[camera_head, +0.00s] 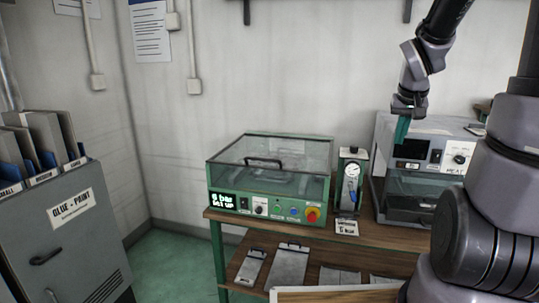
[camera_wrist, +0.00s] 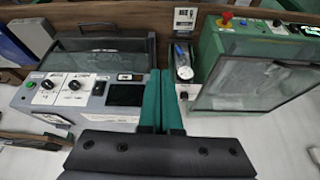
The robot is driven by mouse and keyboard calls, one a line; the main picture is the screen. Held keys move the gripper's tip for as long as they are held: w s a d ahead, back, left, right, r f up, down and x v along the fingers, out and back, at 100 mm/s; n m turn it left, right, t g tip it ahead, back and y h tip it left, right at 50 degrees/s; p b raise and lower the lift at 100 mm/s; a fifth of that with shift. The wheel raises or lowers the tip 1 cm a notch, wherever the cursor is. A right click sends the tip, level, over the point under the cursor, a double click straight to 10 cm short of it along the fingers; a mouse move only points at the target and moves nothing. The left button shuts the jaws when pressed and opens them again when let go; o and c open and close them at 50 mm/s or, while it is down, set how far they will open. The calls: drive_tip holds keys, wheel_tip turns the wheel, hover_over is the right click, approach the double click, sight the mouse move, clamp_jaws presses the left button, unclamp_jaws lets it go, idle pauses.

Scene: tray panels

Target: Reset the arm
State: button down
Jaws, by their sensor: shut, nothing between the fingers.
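My gripper (camera_head: 402,130) hangs from my arm at the upper right of the head view, in front of the grey machine (camera_head: 440,165). Its green fingers point down and are together, with nothing between them. In the wrist view the closed fingers of my gripper (camera_wrist: 160,75) point up the picture, between the grey machine (camera_wrist: 90,85) on the left and the green machine (camera_wrist: 255,65) on the right. The gripper appears apart from both machines.
The green machine (camera_head: 268,180) has a clear lid with a black handle. A gauge unit (camera_head: 350,180) stands beside it on the wooden bench (camera_head: 375,236). Metal panels (camera_head: 287,266) lie on the lower shelf. A grey cabinet (camera_head: 70,240) marked "GLUE - PAINT" stands left. Green floor (camera_head: 175,265) lies between.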

drive_tip(key=s+a+r+t+y, duration=0.1)
drive_tip(key=s+a+r+y, duration=0.1)
drive_tip(key=s+a+r, duration=0.3)
drive_tip(key=s+a+r+t+y, duration=0.1)
drive_tip(key=s+a+r, duration=0.5)
drive_tip(key=s, duration=0.4)
drive_tip(key=shift+s+r+y, duration=0.35)
drive_tip(key=shift+s+y, duration=0.05)
drive_tip(key=c, duration=1.5)
unclamp_jaws()
drive_tip(key=shift+c, duration=0.2)
